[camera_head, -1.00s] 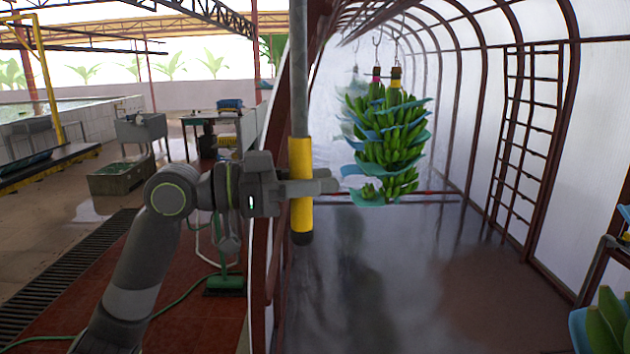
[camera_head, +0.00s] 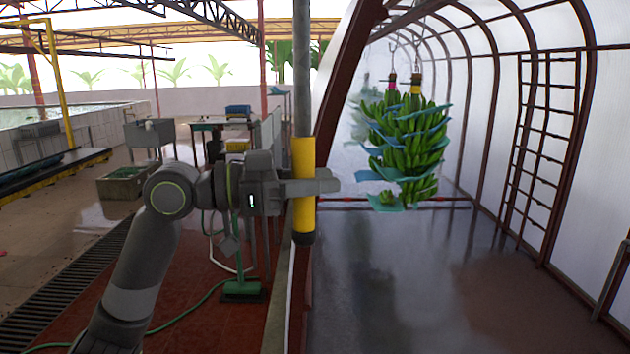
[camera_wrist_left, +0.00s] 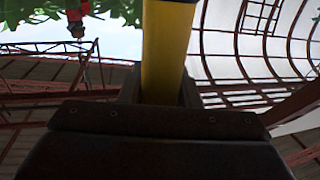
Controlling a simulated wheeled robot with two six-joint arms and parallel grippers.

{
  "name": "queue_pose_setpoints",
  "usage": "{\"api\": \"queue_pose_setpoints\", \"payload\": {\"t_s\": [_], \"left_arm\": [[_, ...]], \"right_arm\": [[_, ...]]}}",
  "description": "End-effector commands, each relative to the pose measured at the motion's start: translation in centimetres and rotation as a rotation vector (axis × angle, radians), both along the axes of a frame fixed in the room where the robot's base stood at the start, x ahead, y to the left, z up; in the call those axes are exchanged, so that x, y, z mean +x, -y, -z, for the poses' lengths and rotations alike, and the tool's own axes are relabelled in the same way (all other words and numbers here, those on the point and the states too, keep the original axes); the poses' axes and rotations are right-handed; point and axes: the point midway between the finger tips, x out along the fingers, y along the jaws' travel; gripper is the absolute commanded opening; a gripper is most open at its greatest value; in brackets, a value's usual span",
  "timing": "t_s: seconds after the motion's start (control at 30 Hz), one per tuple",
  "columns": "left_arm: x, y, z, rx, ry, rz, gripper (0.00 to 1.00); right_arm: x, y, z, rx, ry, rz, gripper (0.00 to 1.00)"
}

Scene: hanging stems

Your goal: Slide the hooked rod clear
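The hooked rod (camera_head: 303,165) stands upright in the head view, with a grey shaft above, a yellow grip and a dark end cap at the bottom. Its upper end is out of view, so its hook does not show. My left gripper (camera_head: 310,187) is shut around the yellow grip. The yellow grip (camera_wrist_left: 165,50) also rises between the fingers in the left wrist view. A hanging banana stem (camera_head: 408,145) with blue sheets between its hands is to the right of the rod, apart from it and farther back. My right gripper is not in view.
A red-brown arch post (camera_head: 345,75) stands just right of the rod. A ladder-like frame (camera_head: 540,150) is on the right wall. The wet floor (camera_head: 430,280) at right is clear.

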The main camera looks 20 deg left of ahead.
Motion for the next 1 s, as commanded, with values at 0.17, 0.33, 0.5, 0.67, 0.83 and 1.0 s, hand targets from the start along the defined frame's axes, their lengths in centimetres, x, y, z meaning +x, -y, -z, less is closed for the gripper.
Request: {"api": "queue_pose_setpoints", "payload": {"t_s": [0.17, 0.33, 0.5, 0.67, 0.83, 1.0], "left_arm": [[0.0, 0.0, 0.0, 0.000, 0.001, 0.000, 0.50], [0.0, 0.0, 0.0, 0.000, 0.000, 0.001, 0.50], [0.0, 0.0, 0.0, 0.000, 0.000, 0.001, 0.50], [-0.2, -0.3, 0.1, 0.000, 0.001, 0.000, 0.50], [-0.8, -1.6, 0.3, 0.003, 0.002, -0.002, 0.50], [-1.7, -3.4, 0.3, 0.005, 0.002, -0.003, 0.50]], "right_arm": [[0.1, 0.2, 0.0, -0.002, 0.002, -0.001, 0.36], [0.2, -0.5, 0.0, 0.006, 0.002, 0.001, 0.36], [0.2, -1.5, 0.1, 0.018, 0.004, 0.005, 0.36], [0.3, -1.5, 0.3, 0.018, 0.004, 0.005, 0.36], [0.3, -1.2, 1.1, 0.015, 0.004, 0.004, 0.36], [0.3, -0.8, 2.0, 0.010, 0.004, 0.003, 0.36]]}}
